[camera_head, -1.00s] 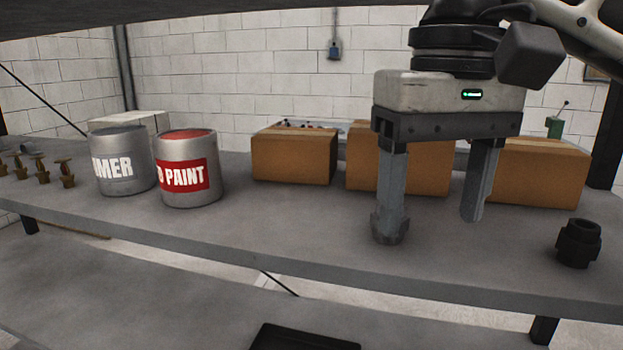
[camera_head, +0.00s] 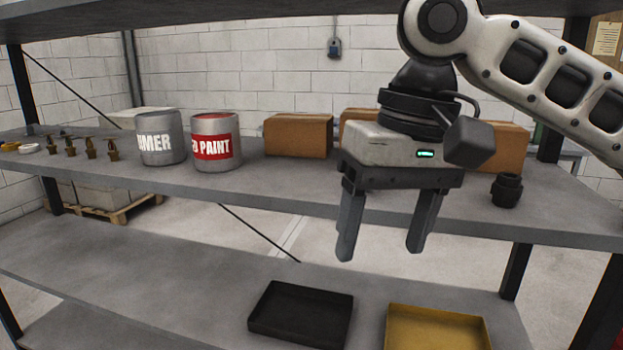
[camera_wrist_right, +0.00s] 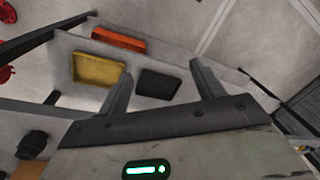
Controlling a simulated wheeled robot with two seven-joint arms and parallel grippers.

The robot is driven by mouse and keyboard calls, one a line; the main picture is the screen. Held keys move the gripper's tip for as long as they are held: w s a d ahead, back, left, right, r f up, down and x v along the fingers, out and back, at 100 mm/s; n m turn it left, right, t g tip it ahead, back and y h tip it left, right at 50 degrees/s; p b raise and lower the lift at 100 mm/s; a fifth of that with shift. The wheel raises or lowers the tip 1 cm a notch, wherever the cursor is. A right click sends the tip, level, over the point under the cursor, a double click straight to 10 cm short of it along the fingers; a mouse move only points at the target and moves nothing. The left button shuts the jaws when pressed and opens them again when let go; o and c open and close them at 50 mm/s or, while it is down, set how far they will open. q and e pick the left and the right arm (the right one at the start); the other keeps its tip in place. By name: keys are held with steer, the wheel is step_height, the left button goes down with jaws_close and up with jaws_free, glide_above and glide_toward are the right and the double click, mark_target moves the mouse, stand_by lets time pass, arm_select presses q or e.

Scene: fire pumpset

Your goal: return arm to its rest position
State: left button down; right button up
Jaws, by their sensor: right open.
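My right gripper (camera_head: 379,235) is open, with nothing between its fingers. In the head view its arm comes in from the upper right, and it hangs in front of the upper shelf (camera_head: 285,182) with the fingers pointing down. Its two spread fingers also show in the right wrist view (camera_wrist_right: 165,85), with a yellow tray and a black tray beyond them. My left gripper does not show in either view.
The upper shelf holds a primer can (camera_head: 160,138), a red paint can (camera_head: 216,143), cardboard boxes (camera_head: 298,135), a black fitting (camera_head: 507,190) and several brass parts (camera_head: 90,148). The lower shelf (camera_head: 190,270) holds a black tray (camera_head: 300,313) and a yellow tray (camera_head: 437,328). An orange tray (camera_wrist_right: 118,39) lies beyond.

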steer(key=w+a+f+t+y, duration=0.2)
steer(key=a+f+y, duration=0.1)
steer(key=f, duration=0.6)
steer(key=w+a+f+t+y, duration=0.2)
steer(key=a+f+y, duration=0.15)
steer(key=f, duration=0.55)
steer(key=w+a+f+t+y, duration=0.1)
steer(key=w+a+f+y, duration=0.15)
steer(key=f, duration=0.55)
steer(key=s+d+f+m+t+h, duration=0.1)
steer(key=s+d+f+t+h, duration=0.4)
steer(key=s+d+f, duration=1.2)
step_height(320, 180, down, 4)
steer(key=h, duration=0.3)
steer(key=shift+s+r, duration=0.15)
steer(key=shift+s, duration=0.1)
steer(key=shift+d, duration=0.1)
